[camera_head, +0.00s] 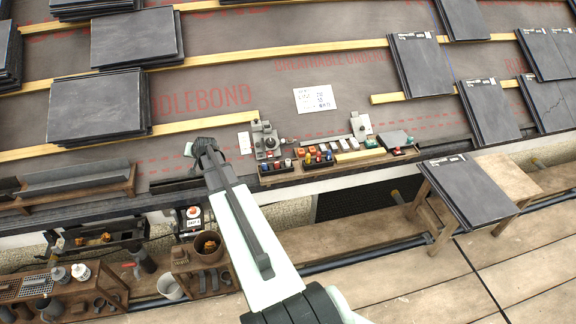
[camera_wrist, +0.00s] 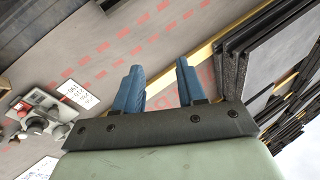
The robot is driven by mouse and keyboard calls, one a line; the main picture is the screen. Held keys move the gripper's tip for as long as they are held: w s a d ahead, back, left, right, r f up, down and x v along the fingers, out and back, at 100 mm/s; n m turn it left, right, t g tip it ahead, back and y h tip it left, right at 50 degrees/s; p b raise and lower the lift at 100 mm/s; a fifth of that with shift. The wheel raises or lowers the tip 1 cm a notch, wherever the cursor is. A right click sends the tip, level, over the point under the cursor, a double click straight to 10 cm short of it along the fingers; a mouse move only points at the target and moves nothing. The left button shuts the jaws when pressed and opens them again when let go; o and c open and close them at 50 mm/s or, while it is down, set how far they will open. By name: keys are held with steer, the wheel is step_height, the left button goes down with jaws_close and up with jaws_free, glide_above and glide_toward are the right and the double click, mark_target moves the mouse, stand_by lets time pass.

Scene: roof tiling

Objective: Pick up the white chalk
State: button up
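My gripper (camera_head: 200,150) is above the dark roof underlay, left of the small-parts tray. In the wrist view its two blue fingers (camera_wrist: 160,82) stand apart with nothing between them. The wooden tray (camera_head: 285,177) lies at the roof's lower edge and holds small coloured blocks and tools. Several small pale pieces (camera_head: 322,146) lie in its middle. They are too small for me to tell which, if any, is the white chalk. The chalk is not clearly seen in the wrist view.
Dark slate stacks (camera_head: 137,38) lie on battens at upper left, others (camera_head: 420,66) at right. A paper note (camera_head: 315,98) lies above the tray. A grey device (camera_head: 265,138) stands at its left end. A slate-topped table (camera_head: 465,188) stands right, a cluttered bench (camera_head: 60,300) lower left.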

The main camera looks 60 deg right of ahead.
steer(key=s+d+m+g+h, duration=0.1)
steer(key=s+d+g, duration=0.2)
steer(key=s+d, duration=0.85)
steer(key=m+g, duration=0.2)
steer(key=g, duration=0.3)
glide_toward(288, 161)
steer(key=x, duration=0.2)
steer(key=shift+d+f, duration=0.2)
steer(key=shift+d, duration=0.1)
steer(key=shift+h, duration=0.3)
steer(key=shift+a+x, duration=0.2)
steer(key=shift+x, duration=1.4)
steer(key=shift+a+x, duration=0.15)
steer(key=shift+x, duration=1.5)
steer(key=shift+w, duration=0.1)
jaws_close()
